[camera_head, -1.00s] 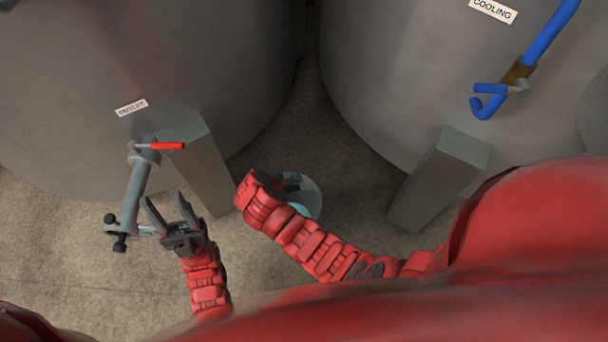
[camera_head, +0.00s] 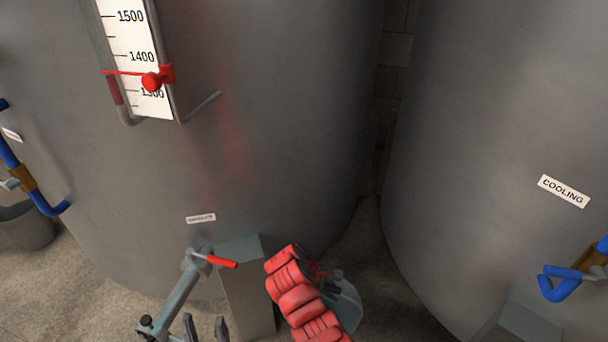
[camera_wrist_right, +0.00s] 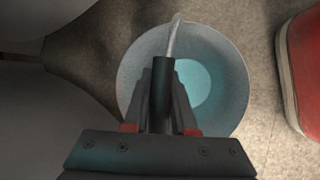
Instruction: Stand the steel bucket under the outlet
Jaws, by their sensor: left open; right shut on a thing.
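A pale grey bucket (camera_head: 345,308) with a bluish inside is partly hidden behind my right arm. My right gripper (camera_wrist_right: 162,80) is shut on the dark grip of its wire handle (camera_wrist_right: 176,35), above the bucket, which also shows in the right wrist view (camera_wrist_right: 230,75). Whether it touches the floor I cannot tell. The outlet is a slanted grey pipe (camera_head: 180,296) with a red lever (camera_head: 221,262) on the left tank. The bucket is to the right of it, beyond a grey block-shaped leg. My left gripper (camera_head: 206,328) is open and empty beside the pipe's lower end, cut by the picture's edge.
The tank leg (camera_head: 248,290) stands between outlet and bucket. A second, darker bucket (camera_head: 28,228) stands at the far left below a blue pipe (camera_head: 47,206). The right tank (camera_head: 480,130) has a COOLING label and another blue pipe (camera_head: 555,285). Floor shows between the tanks.

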